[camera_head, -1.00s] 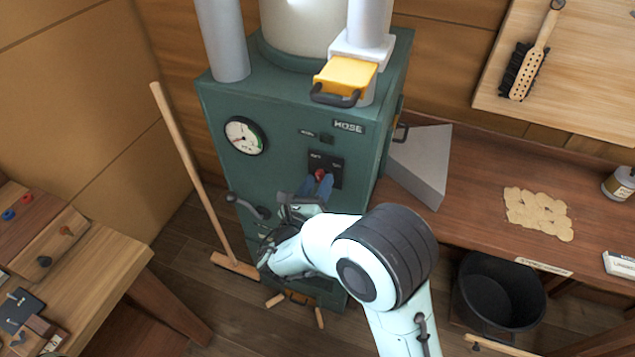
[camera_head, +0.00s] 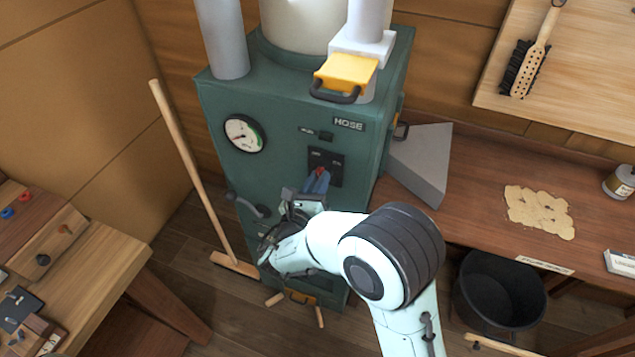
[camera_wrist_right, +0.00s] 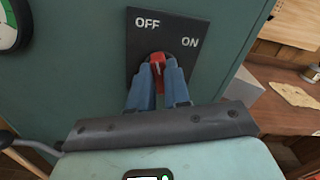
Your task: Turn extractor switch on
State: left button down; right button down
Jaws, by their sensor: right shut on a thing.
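The extractor switch is a red lever (camera_wrist_right: 157,60) on a black plate (camera_wrist_right: 140,45) marked OFF at upper left and ON at right in the right wrist view. In the head view the plate (camera_head: 336,165) sits on the front of the green cabinet (camera_head: 290,125). My right gripper (camera_wrist_right: 157,72) has its blue fingers on both sides of the red lever and is shut on it; it also shows in the head view (camera_head: 318,180). The lever stands near upright, its tip closer to the OFF lettering. Its lower part is hidden between the fingers. My left gripper is out of view.
A round gauge (camera_head: 245,133) and a dark lever handle (camera_head: 247,205) are on the cabinet's front. A broom (camera_head: 190,165) leans at its left. A brown bench (camera_head: 470,190) with a grey wedge (camera_head: 420,165) is on the right.

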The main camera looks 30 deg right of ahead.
pick_arm(q)
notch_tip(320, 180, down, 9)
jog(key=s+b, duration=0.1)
jog(key=b, duration=0.8)
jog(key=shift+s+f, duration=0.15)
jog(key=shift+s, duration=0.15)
pick_arm(e)
jog(key=shift+s+d+m, duration=0.1)
jog(key=shift+m, duration=2.65)
jog(key=shift+s+d+m, duration=0.1)
jog(key=shift+m, duration=2.65)
jog(key=c, duration=1.1)
grip_release()
jog(key=shift+s+a, duration=0.1)
jog(key=v, duration=1.3)
jog(key=shift+s, duration=0.1)
